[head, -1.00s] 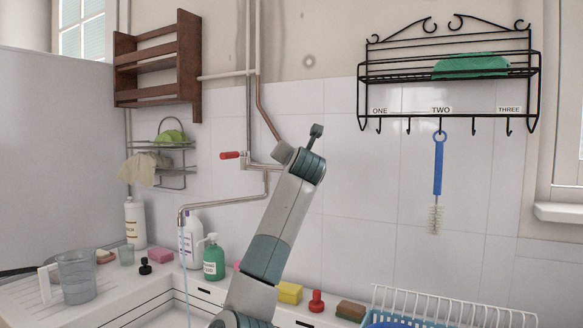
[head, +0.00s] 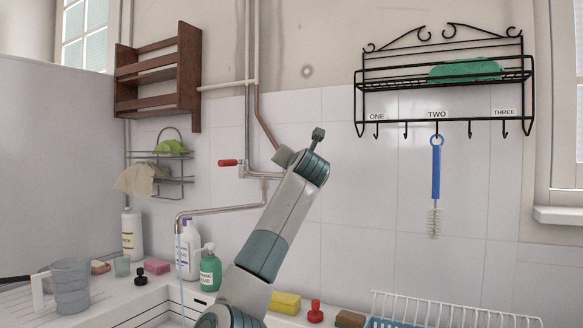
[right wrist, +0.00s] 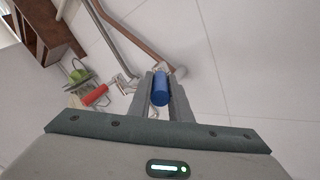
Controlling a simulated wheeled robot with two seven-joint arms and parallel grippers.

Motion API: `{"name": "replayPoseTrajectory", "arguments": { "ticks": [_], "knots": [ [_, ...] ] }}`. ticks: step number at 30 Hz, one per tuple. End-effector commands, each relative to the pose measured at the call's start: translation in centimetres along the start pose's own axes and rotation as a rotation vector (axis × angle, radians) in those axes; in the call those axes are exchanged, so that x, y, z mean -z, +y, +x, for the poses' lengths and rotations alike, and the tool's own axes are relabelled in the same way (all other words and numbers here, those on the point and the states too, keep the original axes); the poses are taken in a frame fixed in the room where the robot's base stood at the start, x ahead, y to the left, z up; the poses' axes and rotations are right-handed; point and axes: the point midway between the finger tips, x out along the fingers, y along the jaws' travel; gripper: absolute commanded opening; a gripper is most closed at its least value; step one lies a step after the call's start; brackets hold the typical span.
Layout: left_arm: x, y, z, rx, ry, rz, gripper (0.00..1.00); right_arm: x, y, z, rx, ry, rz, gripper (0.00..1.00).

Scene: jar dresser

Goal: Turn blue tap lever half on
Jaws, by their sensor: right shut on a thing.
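The wall tap (head: 262,172) has a red lever (head: 228,162) pointing left and a long spout (head: 215,210). Water (head: 181,255) runs from the spout's end in a thin stream. In the right wrist view, the blue lever (right wrist: 161,89) sits between the two fingers of my right gripper (right wrist: 162,84), which is shut on it. The red lever also shows there (right wrist: 95,95), to the left of the fingers. In the head view, my right arm hides the blue lever and the gripper's fingers. My left gripper is not in view.
A wooden rack (head: 158,80) and a wire shelf (head: 160,170) hang left of the tap. A black wire rack (head: 443,82) with a blue brush (head: 436,180) hangs right. Bottles, sponges and a jug (head: 70,285) stand around the sink. The wall between tap and brush is bare.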

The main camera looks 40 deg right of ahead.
Motion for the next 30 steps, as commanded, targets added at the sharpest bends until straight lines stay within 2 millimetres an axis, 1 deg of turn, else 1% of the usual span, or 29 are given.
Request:
{"name": "replayPoseTrajectory", "arguments": {
  "ticks": [1, 5, 6, 7, 8, 19, 24, 25, 27, 30],
  "knots": [
    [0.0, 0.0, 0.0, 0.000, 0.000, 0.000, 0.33, -0.3, 0.1, -0.1, -0.001, -0.005, 0.000, 0.00],
    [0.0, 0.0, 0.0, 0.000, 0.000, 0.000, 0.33, -0.3, 0.1, -0.1, -0.001, -0.005, 0.000, 0.00],
    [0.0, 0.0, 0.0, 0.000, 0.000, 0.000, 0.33, -0.3, 0.1, -0.1, -0.001, -0.005, 0.000, 0.27],
    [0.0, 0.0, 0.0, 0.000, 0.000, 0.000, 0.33, -0.3, 0.1, -0.1, -0.001, -0.005, 0.000, 0.34],
    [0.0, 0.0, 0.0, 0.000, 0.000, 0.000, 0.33, -0.2, 0.1, -0.1, -0.001, -0.005, 0.000, 0.36],
    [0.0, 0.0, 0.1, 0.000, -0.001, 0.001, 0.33, -0.1, 0.0, -0.2, 0.000, -0.002, 0.000, 0.36],
    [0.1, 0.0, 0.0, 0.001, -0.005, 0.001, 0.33, 0.0, 0.0, -1.0, 0.000, -0.002, 0.000, 0.36],
    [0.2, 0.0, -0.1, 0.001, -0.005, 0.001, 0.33, 0.0, 0.0, -1.3, 0.000, -0.002, 0.000, 0.36],
    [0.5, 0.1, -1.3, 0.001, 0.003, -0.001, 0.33, 0.1, 0.0, -2.0, -0.001, -0.003, 0.000, 0.36],
    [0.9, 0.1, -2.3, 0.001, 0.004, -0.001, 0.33, 0.0, -0.1, -3.4, -0.001, -0.005, 0.001, 0.36]
  ]
}}
